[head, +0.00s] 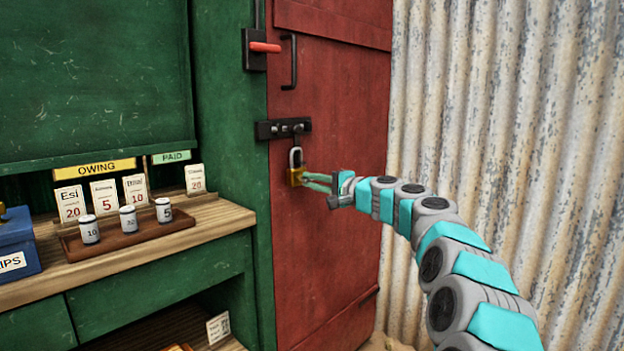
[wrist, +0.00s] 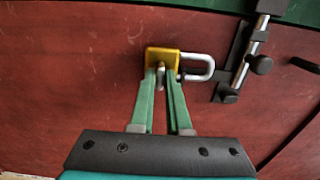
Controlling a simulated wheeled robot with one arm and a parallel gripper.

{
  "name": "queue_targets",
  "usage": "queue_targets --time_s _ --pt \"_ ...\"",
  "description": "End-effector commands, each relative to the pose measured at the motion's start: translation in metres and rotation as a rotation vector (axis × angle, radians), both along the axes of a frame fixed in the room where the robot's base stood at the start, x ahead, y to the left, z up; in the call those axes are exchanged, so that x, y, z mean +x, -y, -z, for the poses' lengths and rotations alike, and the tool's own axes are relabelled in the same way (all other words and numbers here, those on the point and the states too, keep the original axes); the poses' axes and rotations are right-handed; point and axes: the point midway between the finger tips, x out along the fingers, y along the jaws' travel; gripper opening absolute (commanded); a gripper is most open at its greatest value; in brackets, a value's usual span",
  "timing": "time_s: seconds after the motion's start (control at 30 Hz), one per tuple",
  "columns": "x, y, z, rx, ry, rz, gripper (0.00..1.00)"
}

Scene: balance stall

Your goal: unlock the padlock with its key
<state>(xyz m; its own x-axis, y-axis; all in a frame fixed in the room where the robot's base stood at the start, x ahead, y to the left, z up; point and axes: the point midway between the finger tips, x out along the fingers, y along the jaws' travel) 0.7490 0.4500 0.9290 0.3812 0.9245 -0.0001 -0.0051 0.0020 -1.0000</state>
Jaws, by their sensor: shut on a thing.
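The padlock (head: 296,176) has a brass-yellow body and a silver shackle. It hangs below the black bolt (head: 284,128) on the red door. In the wrist view the padlock body (wrist: 163,55) is at the fingertips, with its shackle (wrist: 200,66) pointing right towards the bolt (wrist: 243,60). My gripper (head: 309,181) is at the front of the padlock. Its green fingers are shut on a small silver piece, which looks like the key (wrist: 160,76), against the padlock face. The fingers hide part of it. I cannot tell how deep the key sits, or whether the shackle is open.
A red-handled latch (head: 264,47) and a black pull handle (head: 291,62) are higher on the red door (head: 330,240). A wooden counter (head: 150,250) with cards and weights stands at the left. A corrugated metal wall (head: 500,130) is close behind my arm at the right.

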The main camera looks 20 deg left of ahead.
Motion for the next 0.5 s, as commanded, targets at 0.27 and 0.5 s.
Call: queue_targets --time_s 0.27,0.5 --pt "0.0011 0.0014 -0.0008 0.006 -0.008 0.004 0.0" --pt "0.0014 0.0016 -0.0006 0.006 -0.008 0.004 0.2"
